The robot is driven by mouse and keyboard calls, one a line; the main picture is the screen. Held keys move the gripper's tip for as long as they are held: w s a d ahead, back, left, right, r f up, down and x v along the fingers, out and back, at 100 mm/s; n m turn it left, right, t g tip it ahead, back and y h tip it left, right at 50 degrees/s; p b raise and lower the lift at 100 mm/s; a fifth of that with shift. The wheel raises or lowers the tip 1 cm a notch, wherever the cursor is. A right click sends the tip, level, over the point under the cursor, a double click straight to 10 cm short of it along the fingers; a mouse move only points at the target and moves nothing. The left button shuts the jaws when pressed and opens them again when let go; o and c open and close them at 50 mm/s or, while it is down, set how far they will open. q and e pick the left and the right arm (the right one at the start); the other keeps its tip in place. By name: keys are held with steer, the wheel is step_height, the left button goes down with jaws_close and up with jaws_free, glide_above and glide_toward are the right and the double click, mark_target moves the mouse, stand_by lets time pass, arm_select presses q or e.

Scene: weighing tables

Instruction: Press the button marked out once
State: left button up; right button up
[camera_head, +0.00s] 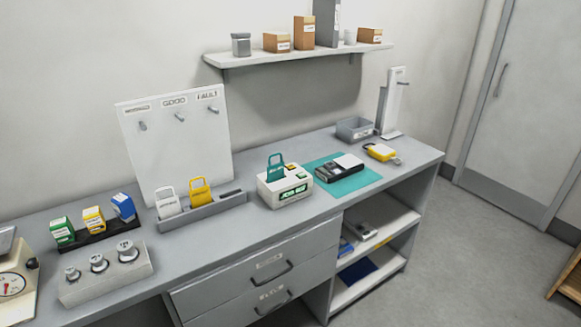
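A white box-shaped device (267,197) stands on the grey bench right of centre. It has a lit green display (293,192) on its front and small dark green buttons (296,169) at its top right. Their markings are too small to read, so I cannot tell which one is marked out. A teal tag with a handle-like loop (275,166) stands upright at the top of the device. Neither of my grippers is in view.
A black-and-grey device (338,167) lies on a teal mat (352,184), with a yellow padlock-like item (380,152) beyond. A grey tray (202,211) holds white and yellow tags. Weights (98,263) stand left. A whiteboard (160,150) stands behind. Bare bench lies before the device.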

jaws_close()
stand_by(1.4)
